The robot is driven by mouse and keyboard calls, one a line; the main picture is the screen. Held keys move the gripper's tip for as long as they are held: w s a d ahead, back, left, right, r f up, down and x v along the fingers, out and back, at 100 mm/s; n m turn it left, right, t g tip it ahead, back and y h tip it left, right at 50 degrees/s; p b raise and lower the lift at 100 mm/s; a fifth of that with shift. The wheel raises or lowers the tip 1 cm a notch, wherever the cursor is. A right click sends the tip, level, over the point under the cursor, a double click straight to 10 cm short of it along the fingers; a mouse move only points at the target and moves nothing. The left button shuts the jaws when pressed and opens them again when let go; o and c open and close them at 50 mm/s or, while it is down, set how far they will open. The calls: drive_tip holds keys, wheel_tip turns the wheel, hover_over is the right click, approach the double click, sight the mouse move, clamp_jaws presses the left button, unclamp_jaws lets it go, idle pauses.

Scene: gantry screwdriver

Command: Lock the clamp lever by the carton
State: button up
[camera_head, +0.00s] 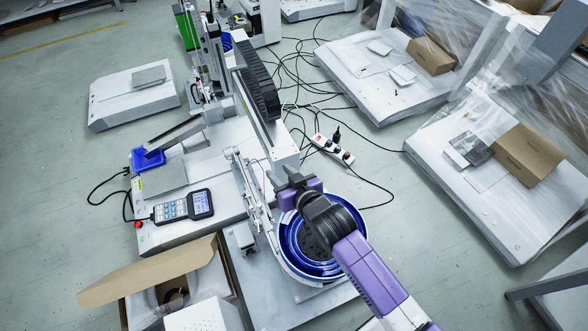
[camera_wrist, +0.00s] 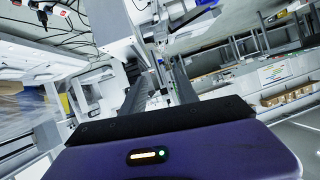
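My gripper (camera_head: 281,177) is raised above the near side of the machine, just behind the blue bowl feeder. Its two dark fingers stand apart with nothing between them. The fingers also show apart in the wrist view (camera_wrist: 160,88). An open brown carton (camera_head: 145,272) stands at the lower left of the head view, apart from my gripper. A small grey fitting (camera_head: 244,238) sits between that carton and the bowl feeder. I cannot tell whether it is the clamp lever or how any lever stands. Other cartons (camera_head: 527,153) (camera_head: 430,56) lie on the tables at the right.
The blue bowl feeder (camera_head: 290,245) is partly under my arm. A handheld controller (camera_head: 183,206) lies on the machine base. A power strip (camera_head: 331,149) and loose black cables cover the floor behind. A blue bin (camera_head: 147,159) stands at the left. Floor at far left is clear.

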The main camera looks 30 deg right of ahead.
drive_tip(key=s+r, duration=0.2)
drive_tip(key=shift+s+d+r+t+p, duration=0.2)
drive_tip(key=shift+s+d+t+p, duration=0.1)
drive_tip(key=shift+s+d+t, duration=0.1)
idle(0.3)
